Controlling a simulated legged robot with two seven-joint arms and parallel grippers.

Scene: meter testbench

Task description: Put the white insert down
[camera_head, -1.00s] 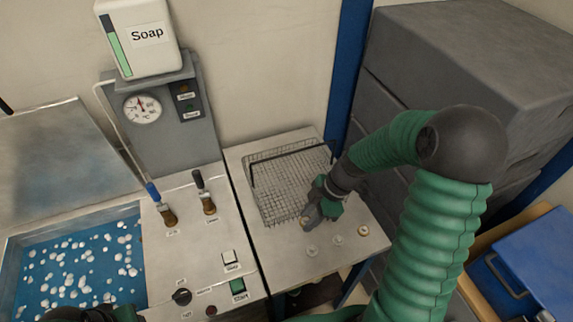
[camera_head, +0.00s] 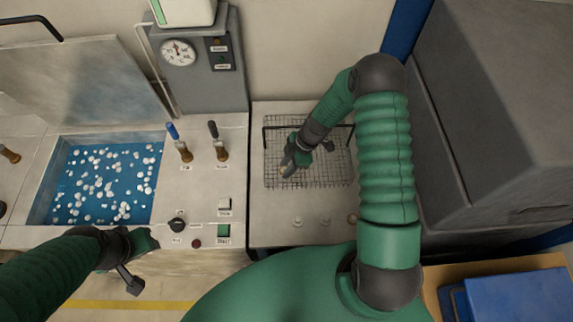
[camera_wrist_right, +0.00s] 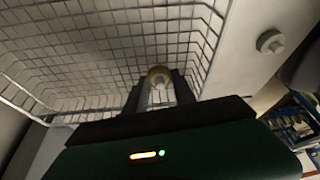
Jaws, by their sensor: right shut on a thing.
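My right gripper (camera_head: 287,170) is over the wire basket (camera_head: 335,180), near its left side. In the right wrist view its fingers (camera_wrist_right: 160,92) are shut on a small round insert (camera_wrist_right: 160,76), with a brass-coloured rim and a pale middle. The basket's mesh (camera_wrist_right: 90,50) lies behind the insert there. I cannot tell whether the insert touches the mesh. In the head view the insert is mostly hidden by the gripper. My left gripper (camera_head: 134,282) hangs in front of the bench at the lower left; its jaw opening is unclear.
Several small round pieces, one a pale piece (camera_head: 298,221), stand on the metal top in front of the basket. A blue basin (camera_head: 100,185) with white balls, two levers (camera_head: 220,150) and a control panel (camera_head: 205,215) are to the left. A grey cabinet (camera_head: 490,130) stands right.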

